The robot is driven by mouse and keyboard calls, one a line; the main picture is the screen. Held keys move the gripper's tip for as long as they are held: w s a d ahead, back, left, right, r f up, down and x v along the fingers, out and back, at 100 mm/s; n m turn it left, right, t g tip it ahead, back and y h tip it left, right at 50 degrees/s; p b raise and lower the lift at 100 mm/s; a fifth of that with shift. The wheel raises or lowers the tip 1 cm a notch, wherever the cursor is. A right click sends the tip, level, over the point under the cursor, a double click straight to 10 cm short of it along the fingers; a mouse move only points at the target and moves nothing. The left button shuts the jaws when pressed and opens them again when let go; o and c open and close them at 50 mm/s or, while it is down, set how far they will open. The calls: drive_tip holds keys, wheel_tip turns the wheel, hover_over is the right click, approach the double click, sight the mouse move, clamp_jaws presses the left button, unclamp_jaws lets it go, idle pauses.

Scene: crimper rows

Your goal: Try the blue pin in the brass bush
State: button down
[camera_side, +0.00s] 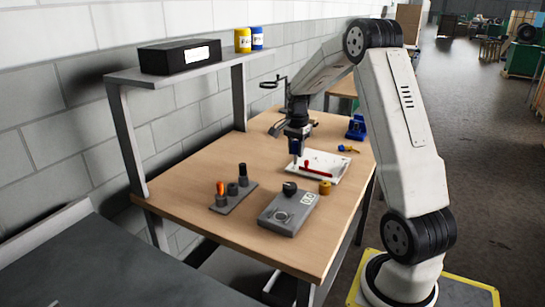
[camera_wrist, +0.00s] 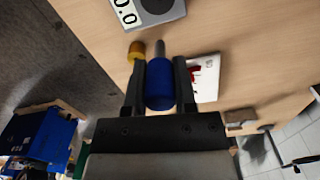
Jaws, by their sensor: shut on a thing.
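My gripper (camera_side: 295,139) is shut on the blue pin (camera_side: 296,149), held above the table beside the white sheet or tray. In the wrist view the blue handle (camera_wrist: 159,88) sits between the two fingers of my gripper (camera_wrist: 159,66), and its grey metal shank points away from the palm. The brass bush (camera_side: 325,187) stands on the table, in front of the white sheet and to the right of the pin in the side view. It also shows in the wrist view (camera_wrist: 136,48), just left of the shank. The pin and bush are apart.
A grey instrument (camera_side: 281,218) with a display stands nearer the side camera. A dark rack (camera_side: 234,197) holds an orange and a black pin. A red item (camera_side: 318,169) lies on the white sheet (camera_side: 335,174). A shelf (camera_side: 178,78) overhangs the left side.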

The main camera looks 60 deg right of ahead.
drive_tip(key=s+d+f, duration=0.4)
drive_tip(key=s+d, duration=0.4)
drive_tip(key=shift+d+f, duration=0.25)
drive_tip(key=shift+f, duration=0.1)
drive_tip(key=shift+w+f, duration=0.1)
drive_tip(key=shift+f, duration=0.05)
drive_tip(key=shift+f, duration=1.55)
drive_tip(key=shift+f, duration=1)
idle(1.6)
